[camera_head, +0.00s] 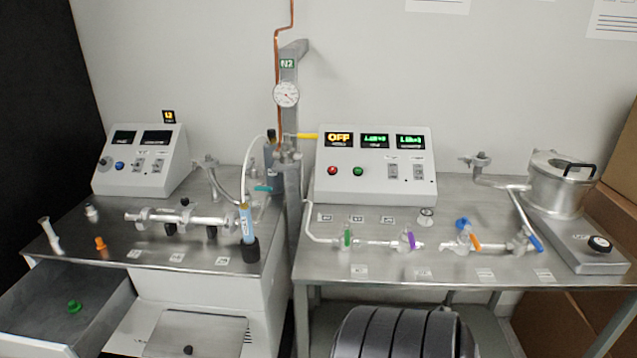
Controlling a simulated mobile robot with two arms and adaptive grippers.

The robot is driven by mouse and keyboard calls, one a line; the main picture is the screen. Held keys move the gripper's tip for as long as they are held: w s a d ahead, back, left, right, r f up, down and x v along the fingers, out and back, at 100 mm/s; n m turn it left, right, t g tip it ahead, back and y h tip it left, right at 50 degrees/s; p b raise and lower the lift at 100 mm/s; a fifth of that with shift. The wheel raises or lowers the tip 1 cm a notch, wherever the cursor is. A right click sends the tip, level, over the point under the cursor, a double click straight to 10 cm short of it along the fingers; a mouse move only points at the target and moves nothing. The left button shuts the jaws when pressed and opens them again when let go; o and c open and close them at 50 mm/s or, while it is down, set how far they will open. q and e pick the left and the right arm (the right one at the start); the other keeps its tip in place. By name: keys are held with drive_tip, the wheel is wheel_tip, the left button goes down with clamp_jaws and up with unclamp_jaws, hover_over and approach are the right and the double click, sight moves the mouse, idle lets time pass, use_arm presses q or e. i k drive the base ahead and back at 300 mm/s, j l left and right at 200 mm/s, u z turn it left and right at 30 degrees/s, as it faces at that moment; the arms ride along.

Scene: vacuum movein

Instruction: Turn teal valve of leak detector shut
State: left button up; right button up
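A small teal valve handle (263,188) shows at the right rear of the left bench, close to the foot of the grey N2 post. It looks roughly level and sticks out sideways from pale tubing. Its exact angle is too small to tell. A blue tube with a black base (248,225) stands just in front of it. A sloped control box with dark displays (140,160) sits at the back left of the same bench. No label names the leak detector clearly. Neither of my grippers is in view.
On the right bench (400,272) are a control box reading OFF (375,165), green (347,239), purple (411,240), orange (475,243) and blue (536,242) valve handles, and a metal pot (562,185). An open drawer (70,300) juts out at lower left.

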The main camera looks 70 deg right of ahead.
sight(246, 188)
drive_tip(key=z, duration=1.8)
drive_tip(key=i+l, duration=0.1)
drive_tip(key=l, duration=0.2)
drive_tip(key=i+l, duration=0.1)
drive_tip(key=l, duration=0.2)
drive_tip(key=i+l, duration=0.15)
drive_tip(key=l, duration=0.2)
drive_tip(key=u, duration=0.05)
